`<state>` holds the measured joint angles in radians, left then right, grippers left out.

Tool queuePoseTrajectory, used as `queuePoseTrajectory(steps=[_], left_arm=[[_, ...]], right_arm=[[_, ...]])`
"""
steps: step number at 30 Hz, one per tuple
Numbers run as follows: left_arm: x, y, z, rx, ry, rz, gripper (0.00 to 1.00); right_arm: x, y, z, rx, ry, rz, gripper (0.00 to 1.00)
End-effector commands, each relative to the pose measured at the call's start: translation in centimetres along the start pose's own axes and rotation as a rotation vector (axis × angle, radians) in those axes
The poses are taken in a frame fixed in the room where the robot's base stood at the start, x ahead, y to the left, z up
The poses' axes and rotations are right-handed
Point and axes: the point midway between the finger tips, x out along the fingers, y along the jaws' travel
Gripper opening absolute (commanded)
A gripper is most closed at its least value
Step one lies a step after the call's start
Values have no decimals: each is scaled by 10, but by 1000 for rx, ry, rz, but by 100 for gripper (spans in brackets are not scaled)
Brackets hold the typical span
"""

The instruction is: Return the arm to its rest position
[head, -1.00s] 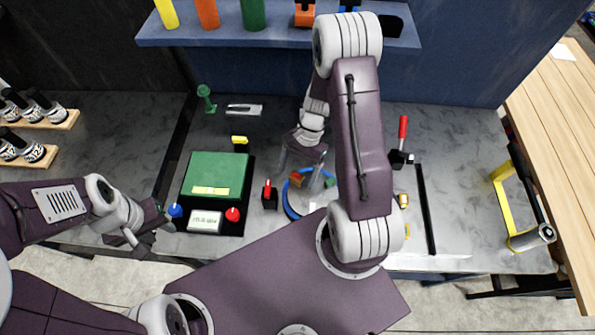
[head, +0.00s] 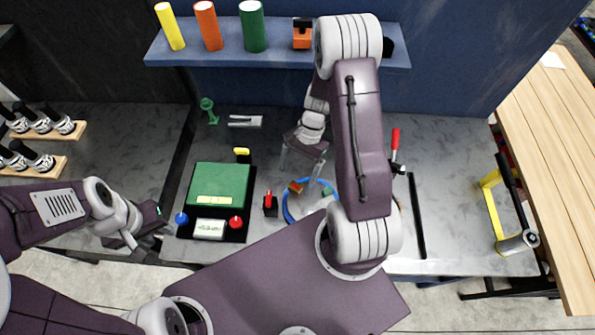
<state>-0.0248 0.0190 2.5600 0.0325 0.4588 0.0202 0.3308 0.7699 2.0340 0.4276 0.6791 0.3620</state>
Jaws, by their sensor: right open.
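My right gripper (head: 302,165) hangs from its bent arm above the bench, pointing down with its two fingers apart. Nothing shows between them. Below it is a round fixture with a blue ring (head: 287,208). A small red-brown block (head: 295,187) and a green bit (head: 327,191) show at the ring. My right arm hides the ring's right part. My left gripper (head: 148,233) is low at the left, near the bench's front edge and left of the green-topped control box (head: 218,184). Its fingers are too unclear to tell their opening.
A blue shelf (head: 280,56) holds coloured cylinders at the back. A red-handled lever (head: 269,200) stands beside the control box; a red-handled clamp (head: 396,140) is right of my arm. A yellow frame (head: 493,210) stands at right.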

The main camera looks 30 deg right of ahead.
Motion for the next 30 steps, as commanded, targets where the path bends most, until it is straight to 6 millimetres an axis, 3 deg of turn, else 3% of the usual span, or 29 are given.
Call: queuePoseTrajectory(steps=[2,18,20,22,25,30], left_arm=[[-10,0,-1,0,0,0,36],[-4,0,0,0,0,0,36],[8,0,1,0,0,0,36],[34,-1,4,0,0,0,36],[80,-2,8,0,-1,0,36],[134,-3,14,0,-1,0,36]], right_arm=[[-10,0,3,0,0,0,85],[-4,-1,1,-4,0,2,85],[4,-6,-1,-24,10,0,85],[10,-24,-3,-85,57,-25,85],[19,-37,14,-232,141,-40,85],[36,-16,43,-613,317,1,85]])
